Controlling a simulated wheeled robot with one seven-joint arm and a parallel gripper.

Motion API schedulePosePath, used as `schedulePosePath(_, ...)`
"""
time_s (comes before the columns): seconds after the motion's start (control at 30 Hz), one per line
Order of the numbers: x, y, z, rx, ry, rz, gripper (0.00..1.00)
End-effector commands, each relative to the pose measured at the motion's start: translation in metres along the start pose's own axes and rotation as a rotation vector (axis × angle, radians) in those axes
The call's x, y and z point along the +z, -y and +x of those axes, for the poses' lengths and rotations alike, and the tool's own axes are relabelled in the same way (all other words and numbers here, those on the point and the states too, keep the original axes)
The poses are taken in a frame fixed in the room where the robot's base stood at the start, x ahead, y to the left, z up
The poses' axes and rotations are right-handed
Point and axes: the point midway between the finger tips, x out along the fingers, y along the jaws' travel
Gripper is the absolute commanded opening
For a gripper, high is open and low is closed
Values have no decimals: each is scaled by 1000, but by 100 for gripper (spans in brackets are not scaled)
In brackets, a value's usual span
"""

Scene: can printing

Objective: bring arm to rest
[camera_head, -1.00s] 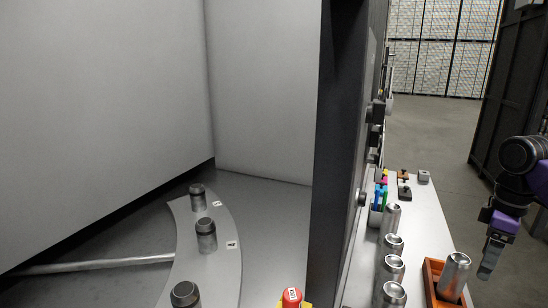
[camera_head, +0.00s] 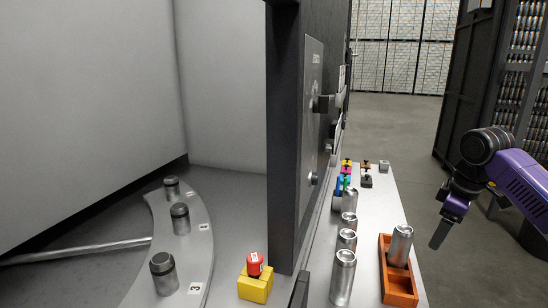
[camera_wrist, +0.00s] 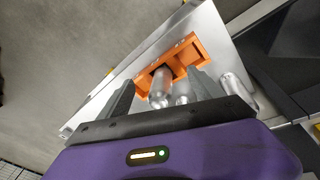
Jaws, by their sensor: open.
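My gripper (camera_head: 446,222) hangs in the air to the right of the shelf in the head view, apart from everything there. Its fingers point downward and are hard to tell apart in that view. In the wrist view my gripper (camera_wrist: 160,88) shows two fingers spread apart with nothing held between them. Beyond the fingers lies the orange tray (camera_wrist: 205,52) with a silver can (camera_wrist: 160,88) standing in it. The head view shows the same orange tray (camera_head: 400,284) and can (camera_head: 401,245) on the shelf.
Several silver cans (camera_head: 343,277) line the narrow shelf (camera_head: 372,225). Stamps (camera_head: 367,181) and a marker cup stand at its far end. A dark panel (camera_head: 284,140) divides it from a chamber with numbered can holders (camera_head: 163,274). A red button (camera_head: 254,264) sits on a yellow box. Open floor lies behind.

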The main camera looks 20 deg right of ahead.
Motion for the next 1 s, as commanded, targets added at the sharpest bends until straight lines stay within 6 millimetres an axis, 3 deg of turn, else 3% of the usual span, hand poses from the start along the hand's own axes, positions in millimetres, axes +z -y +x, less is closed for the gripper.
schedulePosePath(0.2, -43, -22, -11, 145, -180, 41, 75)
schedulePosePath(0.43, -113, -12, -10, 247, -479, 99, 75)
schedulePosePath(0.7, -194, 47, -13, 283, -910, 224, 75)
schedulePosePath(0.87, -213, 89, -17, 279, -1123, 326, 75)
schedulePosePath(1.0, -213, 126, -18, 273, -1270, 423, 75)
